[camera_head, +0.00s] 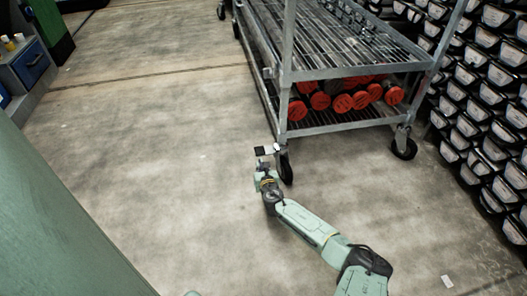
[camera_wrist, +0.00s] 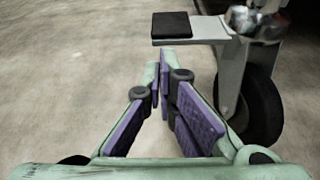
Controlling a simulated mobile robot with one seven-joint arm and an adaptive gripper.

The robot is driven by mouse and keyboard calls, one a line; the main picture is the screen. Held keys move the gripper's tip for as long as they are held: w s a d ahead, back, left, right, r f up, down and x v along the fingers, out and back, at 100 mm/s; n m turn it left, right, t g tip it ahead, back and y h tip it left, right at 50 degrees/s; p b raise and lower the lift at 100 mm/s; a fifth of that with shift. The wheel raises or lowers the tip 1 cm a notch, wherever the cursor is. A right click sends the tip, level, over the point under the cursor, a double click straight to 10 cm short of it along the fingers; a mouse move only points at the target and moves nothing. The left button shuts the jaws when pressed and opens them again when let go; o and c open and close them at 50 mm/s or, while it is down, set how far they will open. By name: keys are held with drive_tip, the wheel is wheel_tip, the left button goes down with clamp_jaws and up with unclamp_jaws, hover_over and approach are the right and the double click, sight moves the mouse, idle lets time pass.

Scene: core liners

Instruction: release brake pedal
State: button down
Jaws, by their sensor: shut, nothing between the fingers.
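The brake pedal (camera_head: 261,151) is a flat metal plate with a black pad at its end, sticking out to the left from the cart's near caster. In the wrist view the black pad (camera_wrist: 172,25) is at the top middle, and the caster wheel (camera_wrist: 258,105) stands to its right. My gripper (camera_head: 263,165) is low by this caster, just on the near side of the pedal. In the wrist view my gripper (camera_wrist: 162,62) is shut and empty, its purple-padded fingertips together just below the pad in the picture. I cannot tell whether they touch the pedal.
The metal cart (camera_head: 340,60) carries several red-ended cylinders (camera_head: 343,103) on its lower shelf. A wall of stacked black bins (camera_head: 480,110) stands at the right. A blue-fronted drawer unit (camera_head: 30,65) is at the upper left. The concrete floor left of the cart is clear.

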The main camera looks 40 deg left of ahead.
drive_tip(key=v, duration=0.8)
drive_tip(key=shift+s+d, duration=0.25)
drive_tip(key=shift+d, duration=0.1)
